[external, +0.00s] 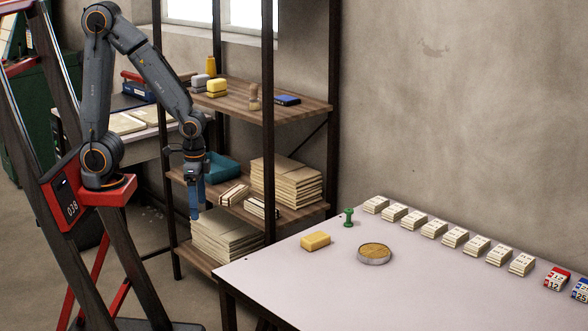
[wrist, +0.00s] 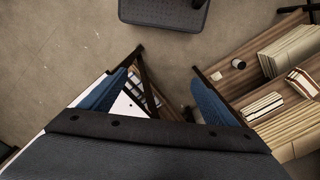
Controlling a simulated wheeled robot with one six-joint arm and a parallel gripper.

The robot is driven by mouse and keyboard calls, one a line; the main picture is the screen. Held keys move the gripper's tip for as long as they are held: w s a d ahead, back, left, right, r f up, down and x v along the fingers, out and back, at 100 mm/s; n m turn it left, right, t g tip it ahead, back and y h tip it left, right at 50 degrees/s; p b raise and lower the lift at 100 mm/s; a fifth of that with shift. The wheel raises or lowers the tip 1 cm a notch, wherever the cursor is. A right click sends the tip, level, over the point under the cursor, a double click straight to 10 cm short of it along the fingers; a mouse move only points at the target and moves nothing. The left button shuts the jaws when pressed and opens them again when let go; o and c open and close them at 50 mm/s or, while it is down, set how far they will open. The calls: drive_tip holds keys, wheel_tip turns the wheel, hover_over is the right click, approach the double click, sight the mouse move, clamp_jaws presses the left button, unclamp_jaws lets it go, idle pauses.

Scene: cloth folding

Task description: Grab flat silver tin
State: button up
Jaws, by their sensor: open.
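The flat silver tin (external: 375,260) is round and low, with a silver rim and a tan, brownish top. It lies on the pale table (external: 330,285) in the external view, right of a yellow block. My gripper (external: 196,212) hangs pointing down left of the table, in front of the shelf and well apart from the tin. In the wrist view my gripper (wrist: 167,62) has its two blue fingers spread with nothing between them. I cannot make out the tin in the wrist view.
A yellow block (external: 315,241) and a green upright peg (external: 348,217) stand near the tin. Several small white stacks (external: 456,237) line the table's back edge. A wooden shelf (external: 290,113) with piled cloths (external: 287,183) stands beside my arm. The table's front is clear.

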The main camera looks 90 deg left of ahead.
drive_tip(key=o, duration=0.4)
drive_tip(key=shift+c, duration=0.2)
drive_tip(key=n+t+y+p, duration=0.1)
drive_tip(key=n+t, duration=0.1)
drive_tip(key=t, duration=0.4)
approach(374, 250)
drive_tip(key=shift+a+f, duration=0.15)
drive_tip(key=shift+f, duration=0.15)
drive_tip(key=shift+d+p+x, duration=0.15)
drive_tip(key=shift+p+x, duration=0.25)
drive_tip(key=shift+x, duration=1.5)
drive_tip(key=shift+d+p+x, duration=0.15)
drive_tip(key=shift+p+x, duration=0.25)
drive_tip(key=shift+x, duration=1.5)
drive_tip(key=shift+w, duration=0.2)
drive_tip(key=shift+r, duration=0.1)
drive_tip(key=c, duration=1.3)
